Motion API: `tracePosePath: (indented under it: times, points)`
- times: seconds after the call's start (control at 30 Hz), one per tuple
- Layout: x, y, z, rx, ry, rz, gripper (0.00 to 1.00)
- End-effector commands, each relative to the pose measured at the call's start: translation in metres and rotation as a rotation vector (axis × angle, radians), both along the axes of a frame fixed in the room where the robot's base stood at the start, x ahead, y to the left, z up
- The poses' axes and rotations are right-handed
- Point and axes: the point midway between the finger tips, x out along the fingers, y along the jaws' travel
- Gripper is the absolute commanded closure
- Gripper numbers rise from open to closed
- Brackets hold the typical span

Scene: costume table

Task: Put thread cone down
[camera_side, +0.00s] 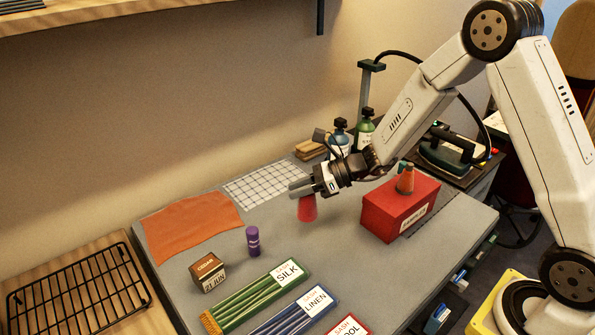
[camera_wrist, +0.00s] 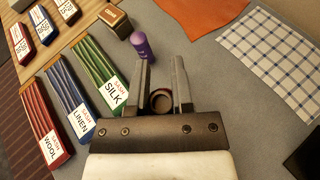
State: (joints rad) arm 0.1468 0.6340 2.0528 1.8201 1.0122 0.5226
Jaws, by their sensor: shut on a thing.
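A red thread cone (camera_side: 307,211) hangs between the fingers of my gripper (camera_side: 301,188), near the middle of the grey table. My gripper is shut on its upper part. In the wrist view the cone shows as a red ring with a dark hollow (camera_wrist: 161,101) between the two fingers (camera_wrist: 160,72). I cannot tell whether its base touches the tabletop.
A purple tube (camera_side: 253,241) stands to the left, near a small cedar box (camera_side: 208,272). Sash packs lie at the front, including the green silk one (camera_side: 253,297). Orange cloth (camera_side: 190,228) and checked cloth (camera_side: 262,182) lie behind. Grey table around the cone is clear.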

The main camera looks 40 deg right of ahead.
Motion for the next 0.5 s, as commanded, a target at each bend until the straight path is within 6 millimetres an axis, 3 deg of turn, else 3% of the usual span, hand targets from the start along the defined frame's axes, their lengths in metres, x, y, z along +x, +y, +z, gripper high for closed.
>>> tracePosePath:
  times: [0.3, 0.5]
  points:
    - [0.025, 0.003, -0.031, 0.001, 0.001, 0.0, 1.0]
    - [0.032, 0.004, -0.039, 0.0, 0.0, -0.001, 1.0]
